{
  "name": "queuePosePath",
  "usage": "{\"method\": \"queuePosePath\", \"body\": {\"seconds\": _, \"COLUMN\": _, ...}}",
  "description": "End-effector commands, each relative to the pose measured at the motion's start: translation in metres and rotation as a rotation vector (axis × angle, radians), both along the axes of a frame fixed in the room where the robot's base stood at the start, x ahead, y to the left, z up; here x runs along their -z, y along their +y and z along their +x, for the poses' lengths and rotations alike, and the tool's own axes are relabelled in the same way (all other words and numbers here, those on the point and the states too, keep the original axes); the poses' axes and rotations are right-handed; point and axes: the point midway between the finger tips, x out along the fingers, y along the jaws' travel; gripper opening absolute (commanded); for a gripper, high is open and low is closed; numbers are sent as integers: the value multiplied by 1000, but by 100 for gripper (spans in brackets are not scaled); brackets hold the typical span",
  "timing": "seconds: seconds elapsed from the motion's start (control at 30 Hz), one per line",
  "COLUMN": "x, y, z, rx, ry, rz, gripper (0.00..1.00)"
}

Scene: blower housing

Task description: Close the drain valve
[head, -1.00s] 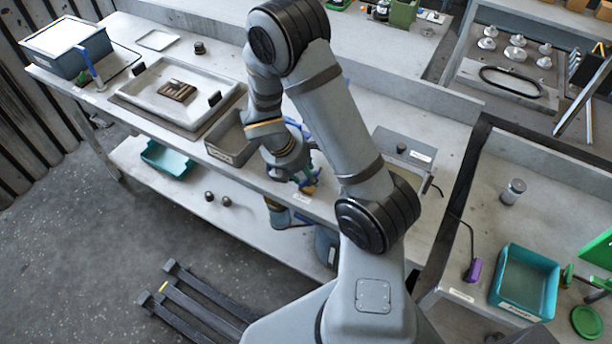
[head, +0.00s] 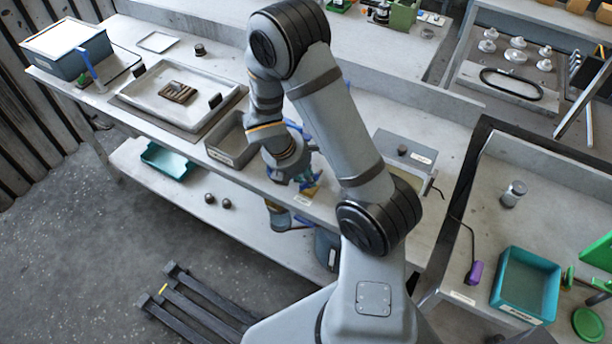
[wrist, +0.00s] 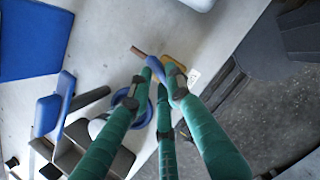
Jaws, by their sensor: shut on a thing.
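The drain valve is most likely the small fitting at the bench's front edge, with a blue lever (wrist: 156,66), a brown end (wrist: 138,52) and a yellow part (wrist: 174,63). My gripper (wrist: 162,76) has green fingers and is closed around the blue lever in the wrist view. In the head view my gripper (head: 303,177) is low over the front edge, beside the yellow part (head: 312,189). The fingers and wrist hide much of the valve, so I cannot tell its exact lever angle.
A grey bin (head: 232,150) stands left of my gripper, and a grey box (head: 405,150) stands to its right. A white tray (head: 155,90) lies further left on the bench.

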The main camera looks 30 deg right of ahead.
Motion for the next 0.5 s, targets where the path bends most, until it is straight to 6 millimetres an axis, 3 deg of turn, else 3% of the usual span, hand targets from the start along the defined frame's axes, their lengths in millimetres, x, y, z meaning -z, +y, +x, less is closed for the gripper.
{"method": "queuePosePath", "body": {"seconds": 0.5, "x": -1, "y": 0, "z": 1, "rx": 69, "ry": -1, "rz": -1, "gripper": 0}}
